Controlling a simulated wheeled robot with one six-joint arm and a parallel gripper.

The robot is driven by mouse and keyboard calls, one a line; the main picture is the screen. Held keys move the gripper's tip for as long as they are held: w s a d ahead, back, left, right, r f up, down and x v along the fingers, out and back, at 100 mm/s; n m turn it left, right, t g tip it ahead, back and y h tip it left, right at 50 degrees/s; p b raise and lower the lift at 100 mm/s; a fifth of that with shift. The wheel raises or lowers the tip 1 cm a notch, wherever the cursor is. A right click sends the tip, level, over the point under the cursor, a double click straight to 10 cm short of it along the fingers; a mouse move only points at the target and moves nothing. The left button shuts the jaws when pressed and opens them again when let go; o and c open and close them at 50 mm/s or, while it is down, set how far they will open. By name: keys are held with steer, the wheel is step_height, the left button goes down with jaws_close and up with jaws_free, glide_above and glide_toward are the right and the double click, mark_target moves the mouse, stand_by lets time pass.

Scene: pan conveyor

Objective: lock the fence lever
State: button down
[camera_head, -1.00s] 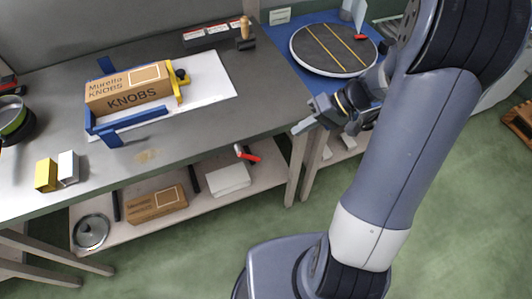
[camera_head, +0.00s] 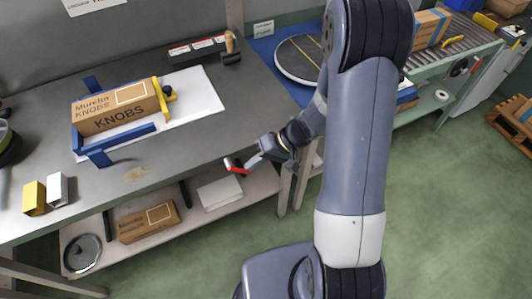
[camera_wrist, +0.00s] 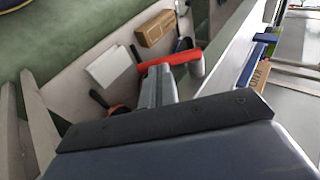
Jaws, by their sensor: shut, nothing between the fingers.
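A red-handled lever (camera_head: 236,169) is at the bench's front edge, above the lower shelf. In the wrist view the red handle (camera_wrist: 171,60) lies crosswise just beyond the fingertips, beside a grey cylindrical part (camera_wrist: 195,68). My gripper (camera_head: 254,162) is shut and empty, close to the lever; contact cannot be told. Its fingers show in the wrist view (camera_wrist: 158,86). On the bench, a blue fence (camera_head: 124,142) and a yellow clamp piece (camera_head: 162,98) with a black knob stand around a KNOBS carton (camera_head: 115,107) on a white board (camera_head: 205,93).
The lower shelf holds another carton (camera_head: 149,222), a white block (camera_head: 220,193) and a round lid (camera_head: 82,254). Yellow (camera_head: 34,198) and white (camera_head: 57,189) blocks stand at the bench's front left. A turntable (camera_head: 297,60) and a conveyor (camera_head: 465,47) are to the right.

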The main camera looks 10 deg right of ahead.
mark_target(248, 173)
steer(key=shift+a+f, duration=0.3)
steer(key=shift+a, duration=0.05)
steer(key=shift+f+b, duration=0.15)
steer(key=shift+b, duration=0.2)
steer(key=f+y+b, duration=0.1)
steer(key=y+b, duration=0.1)
steer(key=b, duration=0.2)
steer(key=f+y+b, duration=0.1)
steer(key=y+b, duration=0.1)
steer(key=b, duration=0.2)
steer(key=a+f+g+y+b, duration=0.1)
steer(key=y+b, duration=0.1)
steer(key=b, duration=0.2)
steer(key=shift+s+f+m+b, duration=0.15)
steer(key=shift+m+b, duration=0.15)
steer(key=shift+m, duration=0.1)
steer(key=shift+s+a+f+b, duration=0.15)
steer(key=shift+a+b, duration=0.3)
steer(key=shift+b, duration=0.5)
steer(key=shift+a, duration=0.1)
steer(key=shift+b, duration=0.3)
